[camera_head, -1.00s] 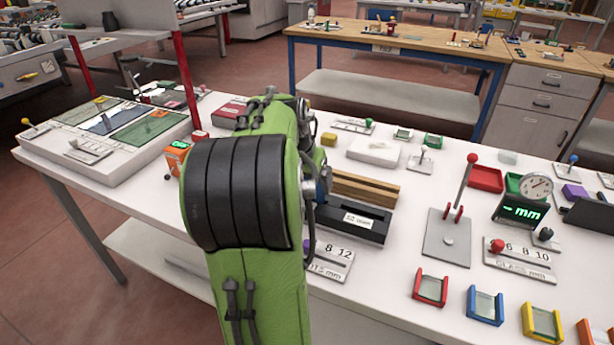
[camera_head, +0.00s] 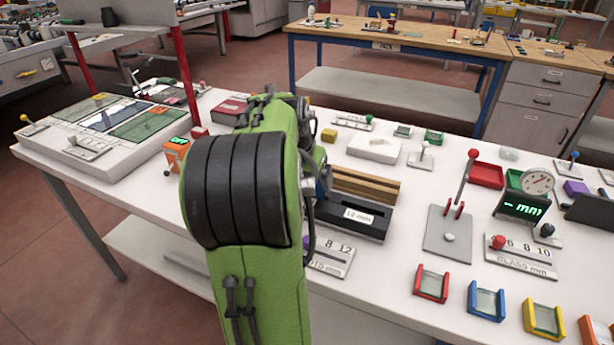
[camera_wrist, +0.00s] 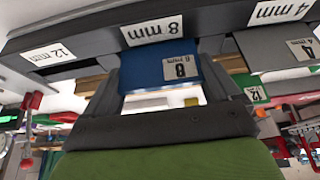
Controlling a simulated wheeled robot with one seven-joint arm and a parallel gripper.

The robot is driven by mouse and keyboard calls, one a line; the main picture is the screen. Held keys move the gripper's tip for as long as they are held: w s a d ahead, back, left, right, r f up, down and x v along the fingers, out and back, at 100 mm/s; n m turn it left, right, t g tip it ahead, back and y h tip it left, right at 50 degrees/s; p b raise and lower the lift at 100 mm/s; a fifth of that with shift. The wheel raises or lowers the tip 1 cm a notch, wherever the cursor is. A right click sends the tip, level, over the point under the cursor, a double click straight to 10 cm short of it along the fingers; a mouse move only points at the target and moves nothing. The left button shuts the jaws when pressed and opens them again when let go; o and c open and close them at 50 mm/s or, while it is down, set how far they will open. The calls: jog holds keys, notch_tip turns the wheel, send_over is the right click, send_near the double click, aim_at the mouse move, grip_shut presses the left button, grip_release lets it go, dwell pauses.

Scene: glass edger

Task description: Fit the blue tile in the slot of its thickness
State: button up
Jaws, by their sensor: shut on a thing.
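The blue tile (camera_wrist: 140,72) carries a white label reading 8 mm. It sits between the dark fingers of my gripper (camera_wrist: 165,72) in the wrist view, and the gripper is shut on it. The dark slot block (camera_wrist: 95,66) spans the top of that view, with labels 12 mm, 8 mm and 4 mm. The tile is right at the 8 mm label; I cannot tell how deep it is in the slot.
A grey piece labelled 4 mm (camera_wrist: 270,54) is beside the 4 mm label. A green tile labelled 12 (camera_wrist: 243,81) is behind. Wooden strips (camera_head: 365,187) lie behind the block. A lever stand (camera_head: 448,235) and a gauge display (camera_head: 520,209) stand to the right.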

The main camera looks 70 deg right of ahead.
jog(key=shift+f, duration=0.1)
jog(key=o, duration=1.2)
jog(key=p+v, duration=0.7)
jog(key=v, duration=0.9)
jog(key=shift+f, duration=0.1)
